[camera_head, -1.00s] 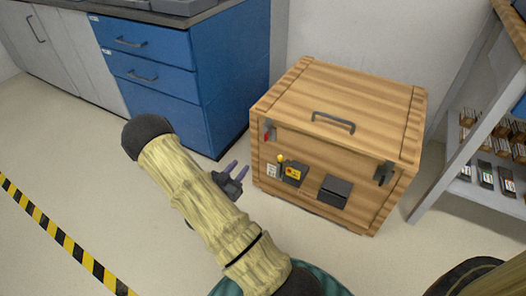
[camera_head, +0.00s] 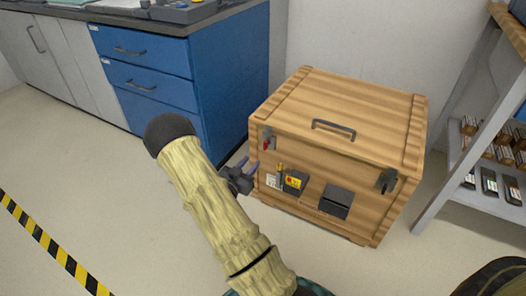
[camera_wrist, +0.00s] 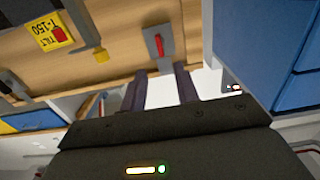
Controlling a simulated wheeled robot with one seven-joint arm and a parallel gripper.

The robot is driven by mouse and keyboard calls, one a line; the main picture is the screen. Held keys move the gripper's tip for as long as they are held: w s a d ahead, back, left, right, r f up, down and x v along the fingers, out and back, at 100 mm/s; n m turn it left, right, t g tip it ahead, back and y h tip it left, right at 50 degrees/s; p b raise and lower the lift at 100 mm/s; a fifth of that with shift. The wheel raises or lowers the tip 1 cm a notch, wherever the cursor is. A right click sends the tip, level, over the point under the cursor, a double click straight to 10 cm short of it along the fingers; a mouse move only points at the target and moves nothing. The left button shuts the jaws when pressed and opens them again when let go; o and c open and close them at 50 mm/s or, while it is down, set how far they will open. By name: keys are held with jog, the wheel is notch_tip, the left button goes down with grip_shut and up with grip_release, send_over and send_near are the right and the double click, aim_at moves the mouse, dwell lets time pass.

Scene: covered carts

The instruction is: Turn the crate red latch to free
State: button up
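The wooden crate (camera_head: 330,165) stands on the floor with its lid down. Its red latch (camera_head: 267,143) is at the upper left of the front face. In the wrist view the red latch (camera_wrist: 159,44) is a small red lever on a grey plate, just beyond my fingertips. My gripper (camera_head: 243,162) is left of the crate's front, slightly below the latch. In the wrist view my gripper (camera_wrist: 160,82) is open, its two dark purple fingers apart with nothing between them. The fingers appear not to touch the latch.
A yellow knob (camera_head: 280,167), yellow label (camera_head: 294,182), dark box (camera_head: 336,198) and black right-hand latch (camera_head: 386,181) are on the crate front. A handle (camera_head: 333,128) is on the lid. Blue drawers (camera_head: 150,70) stand left, a grey shelf (camera_head: 455,165) right.

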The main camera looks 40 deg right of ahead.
aim_at(264, 146)
jog(key=b+x, duration=0.3)
jog(key=x, duration=0.6)
jog(key=shift+f, duration=0.1)
jog(key=shift+w+d, duration=0.2)
jog(key=shift+d, duration=0.35)
grip_shut()
